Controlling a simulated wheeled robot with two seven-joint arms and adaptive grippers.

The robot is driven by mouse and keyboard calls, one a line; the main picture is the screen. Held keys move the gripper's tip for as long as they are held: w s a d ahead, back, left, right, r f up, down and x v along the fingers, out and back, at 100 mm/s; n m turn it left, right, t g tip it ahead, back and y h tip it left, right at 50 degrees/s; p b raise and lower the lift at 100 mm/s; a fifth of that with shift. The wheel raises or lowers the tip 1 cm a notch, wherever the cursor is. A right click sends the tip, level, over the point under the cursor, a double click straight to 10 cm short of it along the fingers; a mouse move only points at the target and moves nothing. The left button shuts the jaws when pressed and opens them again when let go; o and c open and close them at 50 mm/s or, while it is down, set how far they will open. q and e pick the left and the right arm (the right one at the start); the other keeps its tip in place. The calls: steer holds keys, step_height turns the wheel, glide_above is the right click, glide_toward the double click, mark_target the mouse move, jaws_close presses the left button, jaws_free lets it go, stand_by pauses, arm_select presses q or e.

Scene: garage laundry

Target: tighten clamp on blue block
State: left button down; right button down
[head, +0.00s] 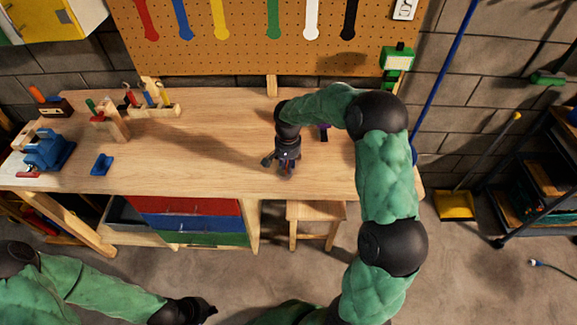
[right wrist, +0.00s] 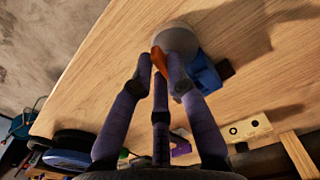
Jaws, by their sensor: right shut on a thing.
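My right gripper (head: 284,163) is over the middle of the workbench, pointing down. In the right wrist view its fingers (right wrist: 160,62) are closed around an orange piece (right wrist: 159,60). A grey round part (right wrist: 178,38) lies just beyond the orange piece. A blue block (right wrist: 204,75) sits beside the grey part, partly hidden by a finger. I take the orange and grey parts for the clamp, but its full shape is hidden. In the head view my gripper and arm cover this spot. My left gripper (head: 205,309) is low at the front, off the bench; its fingers are unclear.
The workbench (head: 215,160) has a blue vise (head: 48,150), a small blue piece (head: 102,163) and wooden tool holders (head: 155,108) on its left. A purple item (head: 324,132) is behind my right arm. A stool (head: 315,212) stands at the front. The bench left of my right gripper is clear.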

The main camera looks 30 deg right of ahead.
steer(key=shift+s+a+f+m, duration=0.15)
steer(key=shift+a+f+m, duration=0.05)
steer(key=shift+m, duration=0.3)
steer(key=c, duration=1.2)
jaws_free()
steer(key=shift+a, duration=0.1)
steer(key=shift+r, duration=0.1)
steer(key=shift+r, duration=0.1)
step_height(320, 180, up, 12)
steer(key=shift+f, duration=0.1)
